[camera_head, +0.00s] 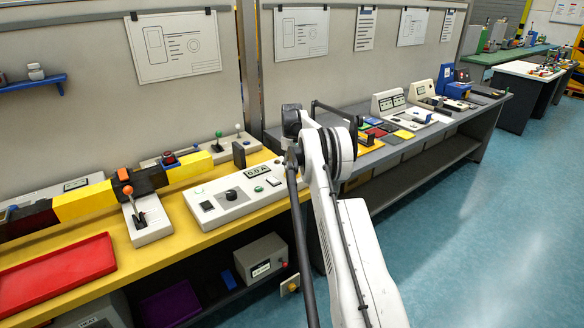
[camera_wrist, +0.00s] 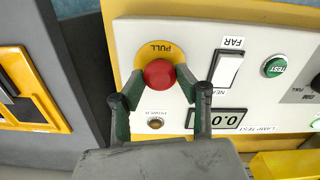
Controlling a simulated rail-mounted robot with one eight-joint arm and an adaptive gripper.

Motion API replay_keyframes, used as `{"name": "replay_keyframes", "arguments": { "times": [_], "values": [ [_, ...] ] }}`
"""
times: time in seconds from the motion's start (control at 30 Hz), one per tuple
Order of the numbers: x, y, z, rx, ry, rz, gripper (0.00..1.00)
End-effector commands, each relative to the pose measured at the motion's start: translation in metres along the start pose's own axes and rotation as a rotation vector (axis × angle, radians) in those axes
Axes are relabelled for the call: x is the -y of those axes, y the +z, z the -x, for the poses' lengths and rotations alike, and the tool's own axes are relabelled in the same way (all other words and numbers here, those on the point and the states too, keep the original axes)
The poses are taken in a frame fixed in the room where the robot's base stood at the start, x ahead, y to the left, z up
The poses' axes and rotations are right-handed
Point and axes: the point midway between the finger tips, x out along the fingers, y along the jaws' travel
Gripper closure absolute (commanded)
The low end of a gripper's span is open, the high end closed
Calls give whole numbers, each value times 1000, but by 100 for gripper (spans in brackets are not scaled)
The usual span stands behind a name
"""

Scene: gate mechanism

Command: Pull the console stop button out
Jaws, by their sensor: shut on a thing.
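The console (camera_head: 232,198) is a white panel on the yellow bench. Its stop button (camera_wrist: 159,73) is a round red knob on a yellow disc marked PULL, in the wrist view. My gripper (camera_wrist: 156,84) has one dark green finger on each side of the red knob and is shut on it. The fingers reach in from below in that view, with the top of the knob showing between them. In the head view, my arm hides the stop button and the fingers.
Beside the button in the wrist view are a white NEAR/FAR rocker (camera_wrist: 227,75), a green TEST button (camera_wrist: 274,67) and a display (camera_wrist: 217,118). In the head view, a yellow-black gate bar (camera_head: 90,200), an orange-knobbed lever (camera_head: 127,190) and a red tray (camera_head: 60,273) lie left.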

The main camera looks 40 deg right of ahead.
Motion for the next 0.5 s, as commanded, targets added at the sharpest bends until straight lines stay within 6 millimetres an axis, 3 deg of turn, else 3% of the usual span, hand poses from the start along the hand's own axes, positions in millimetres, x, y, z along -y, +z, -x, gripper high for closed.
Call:
{"name": "replay_keyframes", "arguments": {
  "times": [0.5],
  "values": [
    [3, -1, 17, -1, 1, 0, 100]
  ]
}}
